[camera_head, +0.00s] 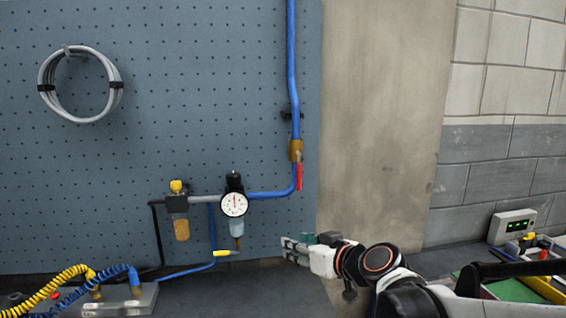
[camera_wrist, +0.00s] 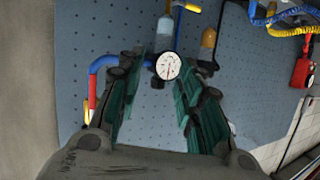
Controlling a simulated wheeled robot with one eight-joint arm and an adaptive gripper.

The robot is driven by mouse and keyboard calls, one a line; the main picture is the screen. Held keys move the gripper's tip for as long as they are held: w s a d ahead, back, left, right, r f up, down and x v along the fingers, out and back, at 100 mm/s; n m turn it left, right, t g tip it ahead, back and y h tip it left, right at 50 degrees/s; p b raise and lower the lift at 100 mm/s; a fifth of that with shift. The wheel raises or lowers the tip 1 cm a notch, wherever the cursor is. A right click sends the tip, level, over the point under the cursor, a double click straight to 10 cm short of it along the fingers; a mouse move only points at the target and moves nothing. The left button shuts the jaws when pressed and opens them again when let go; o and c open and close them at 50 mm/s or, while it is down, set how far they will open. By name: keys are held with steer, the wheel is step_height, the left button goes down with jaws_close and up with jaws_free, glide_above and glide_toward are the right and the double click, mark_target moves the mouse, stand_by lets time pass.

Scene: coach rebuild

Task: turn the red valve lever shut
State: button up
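The red valve lever (camera_head: 299,176) hangs straight down from a brass valve body (camera_head: 296,149), alongside the vertical blue pipe (camera_head: 292,70) on the pegboard. In the wrist view the red lever (camera_wrist: 92,88) shows at the left, outside my fingers, beside the blue pipe (camera_wrist: 100,65). My gripper (camera_head: 298,245) is below the lever and apart from it, pointing left in the head view. In the wrist view my gripper (camera_wrist: 160,85) has its two green-padded fingers spread, with nothing held between them.
A round pressure gauge (camera_head: 234,204) and a filter with a yellow top (camera_head: 177,210) are on the pegboard left of the lever. A bare wall strip (camera_head: 385,110) is right of the pipe.

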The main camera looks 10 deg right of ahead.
mark_target(300, 179)
steer(key=w+d+r+m+t+h+p, duration=0.1)
steer(key=w+d+r+t+h+p, duration=0.1)
steer(key=w+d+r+t+p, duration=0.55)
steer(key=w+g, duration=0.1)
steer(key=w, duration=0.4)
steer(key=w+a+g+b, duration=0.1)
steer(key=w, duration=0.5)
steer(key=w+a+g, duration=0.1)
steer(key=w, duration=0.5)
steer(key=shift+a+r, duration=0.1)
steer(key=shift+r, duration=0.05)
jaws_close()
